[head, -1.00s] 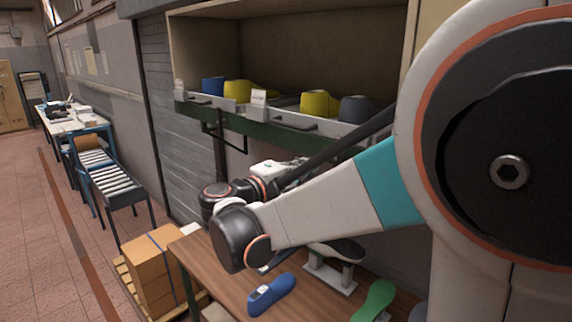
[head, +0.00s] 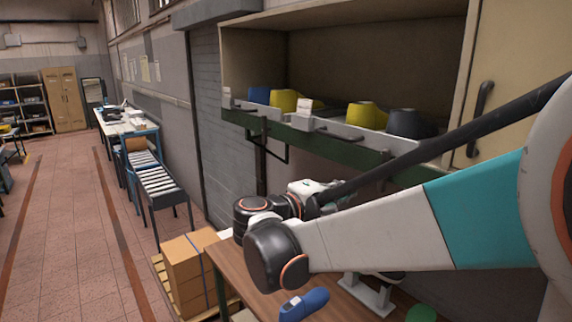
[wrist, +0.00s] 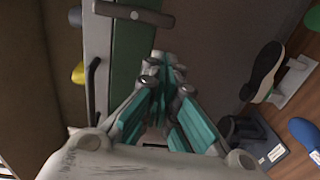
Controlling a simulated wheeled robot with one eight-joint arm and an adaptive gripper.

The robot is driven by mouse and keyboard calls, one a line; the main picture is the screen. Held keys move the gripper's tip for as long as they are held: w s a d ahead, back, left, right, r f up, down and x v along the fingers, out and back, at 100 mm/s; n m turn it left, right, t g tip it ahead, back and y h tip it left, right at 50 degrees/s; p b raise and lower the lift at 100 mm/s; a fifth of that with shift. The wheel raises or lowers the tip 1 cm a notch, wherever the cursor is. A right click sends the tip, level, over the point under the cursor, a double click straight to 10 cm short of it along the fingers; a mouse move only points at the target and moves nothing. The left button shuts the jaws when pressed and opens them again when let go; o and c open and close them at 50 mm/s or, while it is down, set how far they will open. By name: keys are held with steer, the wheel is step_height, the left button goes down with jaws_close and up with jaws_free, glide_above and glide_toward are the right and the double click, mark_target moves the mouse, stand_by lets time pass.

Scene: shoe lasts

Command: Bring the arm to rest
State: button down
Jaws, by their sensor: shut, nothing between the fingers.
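My gripper (wrist: 165,80) shows in the wrist view with its teal fingers drawn together and nothing between them. It is in front of the green shelf edge (wrist: 132,50), above the wooden bench (wrist: 303,75). In the head view my arm reaches in from the right, and its wrist hides most of the gripper. A blue shoe last (head: 303,304) lies on the bench, and it also shows in the wrist view (wrist: 305,132). A green last (head: 421,313) is cut off at the bottom edge. A dark-soled shoe form on a stand (wrist: 262,72) is at the right in the wrist view.
The shelf holds a blue last (head: 259,95), yellow lasts (head: 366,115) and a dark grey last (head: 411,123). Cardboard boxes (head: 190,268) stand on a pallet beside the bench. A roller conveyor (head: 160,183) is along the wall. The floor at left is open.

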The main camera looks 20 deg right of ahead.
steer(key=s+f+y+b, duration=0.2)
steer(key=s+f+b, duration=0.1)
steer(key=f, duration=0.4)
steer(key=s+f+y+b, duration=0.2)
steer(key=s+f+b, duration=0.15)
steer(key=f, duration=0.25)
steer(key=s+a+f+m+y+b, duration=0.1)
steer(key=s+a+f+y+b, duration=0.3)
steer(key=f, duration=0.4)
steer(key=s+a+f+m+y+b, duration=0.1)
steer(key=s+a+f+y+b, duration=0.3)
steer(key=f+b, duration=0.3)
steer(key=s+a+f+m+t+y+b, duration=0.1)
steer(key=s+a+f+y+b, duration=0.3)
steer(key=f, duration=0.6)
steer(key=shift+s+a+f+m+b, duration=0.4)
steer(key=shift+a+m+b, duration=0.1)
steer(key=shift+b, duration=0.15)
